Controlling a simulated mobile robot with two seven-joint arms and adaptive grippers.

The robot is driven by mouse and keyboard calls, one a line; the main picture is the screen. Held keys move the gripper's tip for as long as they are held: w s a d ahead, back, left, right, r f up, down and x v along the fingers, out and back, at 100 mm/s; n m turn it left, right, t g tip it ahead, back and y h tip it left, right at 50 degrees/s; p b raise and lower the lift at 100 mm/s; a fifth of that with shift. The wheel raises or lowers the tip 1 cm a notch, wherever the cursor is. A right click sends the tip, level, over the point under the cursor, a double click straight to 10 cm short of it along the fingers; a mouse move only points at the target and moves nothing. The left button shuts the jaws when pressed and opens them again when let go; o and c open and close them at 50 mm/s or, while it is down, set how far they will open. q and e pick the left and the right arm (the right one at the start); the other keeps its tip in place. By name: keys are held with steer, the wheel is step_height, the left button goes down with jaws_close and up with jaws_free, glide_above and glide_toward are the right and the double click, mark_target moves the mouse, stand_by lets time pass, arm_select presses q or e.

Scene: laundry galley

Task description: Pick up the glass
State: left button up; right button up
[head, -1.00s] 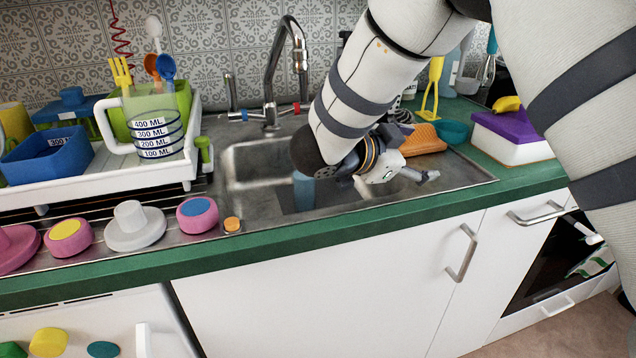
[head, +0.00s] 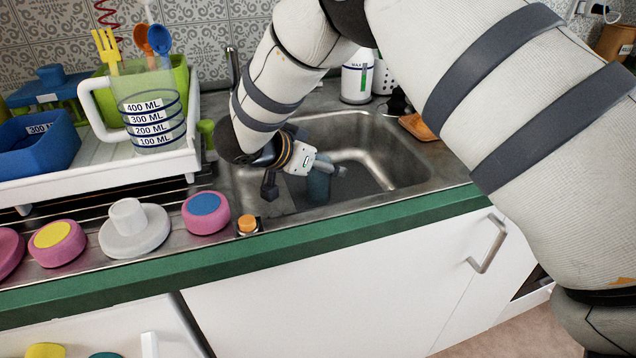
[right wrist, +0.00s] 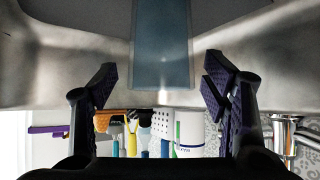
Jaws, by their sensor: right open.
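The glass (head: 318,186) is blue and translucent and stands in the sink, partly hidden behind my right gripper in the head view. In the right wrist view the glass (right wrist: 162,45) is upright in the picture, centred ahead of the fingers. My right gripper (right wrist: 160,80) is open, with one finger on each side of the glass's line and a clear gap on both sides. In the head view the right gripper (head: 305,181) is low at the sink, right beside the glass; contact cannot be told. My left gripper is not in view.
The steel sink (head: 375,135) surrounds the glass, with its front rim and the green counter edge (head: 330,222) close by. A measuring jug (head: 152,118) stands on the white rack at left. A white bottle (head: 357,78) stands behind the sink. An orange-topped piece (head: 248,224) sits at the front.

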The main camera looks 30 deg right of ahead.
jaws_close()
steer(key=shift+r, duration=0.1)
step_height(320, 180, up, 10)
steer(key=shift+p, duration=0.3)
steer(key=c, duration=0.8)
jaws_free()
jaws_close()
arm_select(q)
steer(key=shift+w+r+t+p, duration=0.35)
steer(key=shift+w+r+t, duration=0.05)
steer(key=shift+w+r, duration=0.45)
arm_select(e)
steer(key=w+a+r+y, duration=0.1)
steer(key=a+r, duration=0.6)
steer(key=a, duration=0.1)
steer(key=shift+w+a+r, duration=0.2)
steer(key=shift+w+r, duration=0.05)
steer(key=shift+w, duration=0.15)
